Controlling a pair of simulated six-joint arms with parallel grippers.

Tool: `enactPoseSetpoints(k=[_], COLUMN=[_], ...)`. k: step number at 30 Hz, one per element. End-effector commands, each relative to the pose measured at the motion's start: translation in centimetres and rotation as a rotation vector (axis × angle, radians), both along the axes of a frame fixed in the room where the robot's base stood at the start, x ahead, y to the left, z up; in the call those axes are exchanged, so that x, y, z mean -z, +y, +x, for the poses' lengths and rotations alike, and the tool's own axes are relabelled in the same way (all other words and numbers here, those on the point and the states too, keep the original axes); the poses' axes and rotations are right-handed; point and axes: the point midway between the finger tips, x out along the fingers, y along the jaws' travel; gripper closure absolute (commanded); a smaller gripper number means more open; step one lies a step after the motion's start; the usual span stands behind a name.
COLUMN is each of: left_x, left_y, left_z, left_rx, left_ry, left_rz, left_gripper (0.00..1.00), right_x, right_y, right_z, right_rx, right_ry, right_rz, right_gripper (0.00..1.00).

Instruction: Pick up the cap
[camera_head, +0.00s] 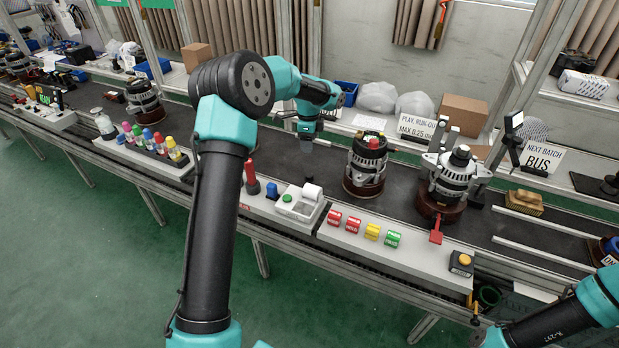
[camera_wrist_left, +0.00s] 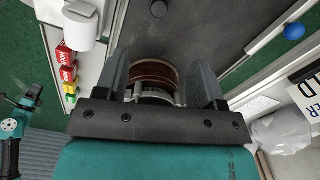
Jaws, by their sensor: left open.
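A red cap-like piece (camera_head: 375,142) sits on top of the middle alternator (camera_head: 366,168) on the dark conveyor. I cannot tell for sure that it is the task's cap. My left gripper (camera_head: 306,138) points down over the conveyor, left of that alternator and apart from it in the head view. In the left wrist view my left gripper (camera_wrist_left: 162,62) is open, with its two dark fingers apart. An alternator with a red-brown base (camera_wrist_left: 153,73) shows between and beyond the fingers, partly hidden by the gripper body.
A second alternator (camera_head: 455,178) stands to the right, by a red lever (camera_head: 436,236). A front ledge carries a printer (camera_head: 299,203), red, yellow and green blocks (camera_head: 371,231) and a button box (camera_head: 461,262). The back shelf holds a sign (camera_head: 416,127) and a cardboard box (camera_head: 463,114).

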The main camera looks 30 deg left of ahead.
Motion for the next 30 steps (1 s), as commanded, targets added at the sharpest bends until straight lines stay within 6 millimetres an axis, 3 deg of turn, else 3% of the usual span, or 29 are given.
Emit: enactPoseSetpoints(k=[15, 19, 30], left_x=[8.7, 9.7, 9.9], left_y=[0.1, 0.0, 0.0], left_z=[-0.1, 0.0, 0.0], left_rx=[-0.002, -0.002, -0.002], left_ry=[0.003, 0.002, 0.001], left_rz=[-0.001, -0.001, 0.0], left_gripper=[0.37, 0.37, 0.37], right_x=[0.0, 0.0, 0.0], right_y=[0.0, 0.0, 0.0], right_z=[0.0, 0.0, 0.0], right_rx=[0.0, 0.0, 0.0], right_ry=[0.0, 0.0, 0.0], right_rz=[0.0, 0.0, 0.0], right_gripper=[0.57, 0.57, 0.57])
